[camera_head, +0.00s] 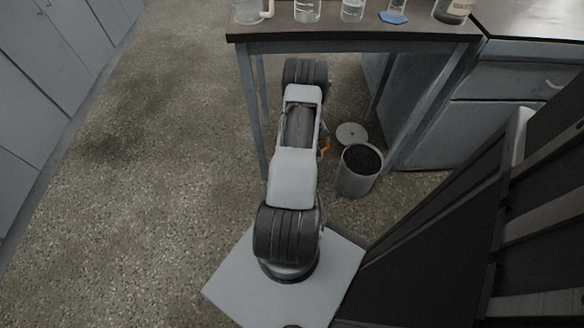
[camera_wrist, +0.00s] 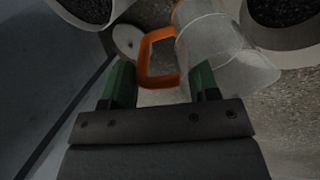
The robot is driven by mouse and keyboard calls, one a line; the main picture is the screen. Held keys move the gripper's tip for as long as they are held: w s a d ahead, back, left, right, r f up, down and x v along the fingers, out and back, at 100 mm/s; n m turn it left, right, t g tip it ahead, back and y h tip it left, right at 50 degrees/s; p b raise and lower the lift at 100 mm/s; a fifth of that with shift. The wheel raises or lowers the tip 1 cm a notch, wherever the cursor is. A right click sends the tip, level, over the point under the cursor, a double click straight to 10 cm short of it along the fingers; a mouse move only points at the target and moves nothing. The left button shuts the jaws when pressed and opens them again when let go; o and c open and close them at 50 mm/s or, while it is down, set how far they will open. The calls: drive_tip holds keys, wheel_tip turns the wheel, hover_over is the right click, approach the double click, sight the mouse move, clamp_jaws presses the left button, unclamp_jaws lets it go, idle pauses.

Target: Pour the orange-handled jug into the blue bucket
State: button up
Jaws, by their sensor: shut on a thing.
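The jug (camera_wrist: 222,45) is clear, with an orange handle (camera_wrist: 144,55). It hangs tilted just ahead of my gripper (camera_wrist: 162,82), whose green-padded fingers are shut on the handle. In the head view only a bit of the orange handle (camera_head: 325,146) shows beside my arm, which hides the rest. Any contents of the jug are hard to make out. No bucket looks clearly blue. A grey bucket (camera_head: 354,187) with dark granules stands on the floor right of my arm. The wrist view shows two pale-rimmed containers of dark granules, one at upper right (camera_wrist: 262,42) and one at upper left (camera_wrist: 119,8).
A bench (camera_head: 345,31) with beakers and a blue tray (camera_head: 393,17) stands ahead, over my arm's far end. A pale disc (camera_head: 352,134) lies on the floor behind the bucket. Grey cabinets (camera_head: 497,80) stand at right. The floor at left is clear.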

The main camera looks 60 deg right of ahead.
drive_tip(key=shift+w+a+f+g+h+b, duration=0.3)
drive_tip(key=shift+w+a+f+b, duration=0.1)
drive_tip(key=shift+b, duration=0.45)
drive_tip(key=shift+w+a+r+g+h+b, duration=0.25)
drive_tip(key=shift+a+r+g+h+b, duration=0.1)
drive_tip(key=shift+b, duration=0.35)
drive_tip(key=w+a+g+h+b, duration=0.1)
drive_tip(key=a+h+b, duration=0.1)
drive_tip(key=b, duration=0.1)
drive_tip(key=shift+w+a+g, duration=0.1)
drive_tip(key=shift+w+g, duration=0.25)
drive_tip(key=shift+w, duration=0.05)
drive_tip(key=shift+h, duration=0.25)
drive_tip(key=shift+w+a+f+g+h+b, duration=0.3)
drive_tip(key=shift+w+a+g+h+b, duration=0.25)
drive_tip(key=shift+g+h+b, duration=0.5)
drive_tip(key=shift+w+a+f+g+h, duration=0.25)
drive_tip(key=shift+a+f+h, duration=0.1)
drive_tip(key=shift+a+h, duration=0.15)
idle(3.9)
